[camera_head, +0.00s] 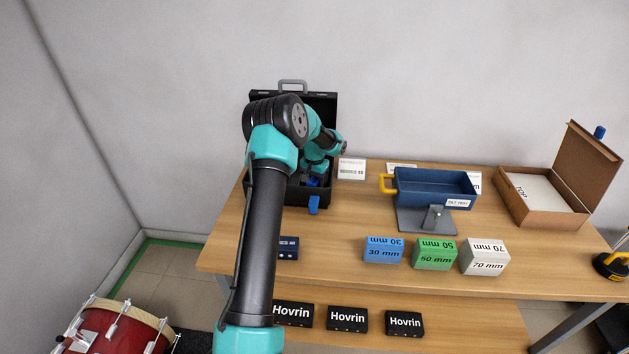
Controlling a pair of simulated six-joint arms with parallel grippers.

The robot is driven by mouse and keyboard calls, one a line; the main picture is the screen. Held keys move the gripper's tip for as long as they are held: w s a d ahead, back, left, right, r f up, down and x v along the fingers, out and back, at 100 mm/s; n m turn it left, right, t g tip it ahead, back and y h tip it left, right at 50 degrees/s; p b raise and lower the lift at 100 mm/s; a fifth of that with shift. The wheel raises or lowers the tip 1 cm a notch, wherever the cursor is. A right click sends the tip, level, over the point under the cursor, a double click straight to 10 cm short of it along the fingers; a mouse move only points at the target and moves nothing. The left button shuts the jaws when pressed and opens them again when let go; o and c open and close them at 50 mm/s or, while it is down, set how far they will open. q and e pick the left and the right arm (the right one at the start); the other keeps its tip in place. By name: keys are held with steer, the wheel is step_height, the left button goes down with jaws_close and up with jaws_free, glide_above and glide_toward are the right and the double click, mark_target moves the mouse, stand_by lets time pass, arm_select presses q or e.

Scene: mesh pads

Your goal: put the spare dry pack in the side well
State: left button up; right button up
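My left arm reaches from the bottom of the view up and over an open black case (258,97), whose lid stands up at the back. My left gripper (314,179) is low inside the case at its right part; its fingers are too small and covered to tell open from shut. A small blue patch (313,183) shows at the gripper, and I cannot tell if it is a pack or part of the case. No dry pack or side well can be clearly made out, as my arm hides much of the case. My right gripper is not in view.
A blue tray with a yellow handle (440,190) stands on a grey tilt stand (415,218). An open cardboard box (540,212) is at the right. Blue (384,252), green (434,256) and grey (484,259) blocks line the front. Black Hovrin boxes (347,319) sit on the lower shelf.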

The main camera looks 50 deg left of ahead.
mark_target(315, 179)
arm_select(q)
steer(key=shift+r, duration=0.15)
step_height(315, 179, up, 12)
stand_by(0.7)
stand_by(0.4)
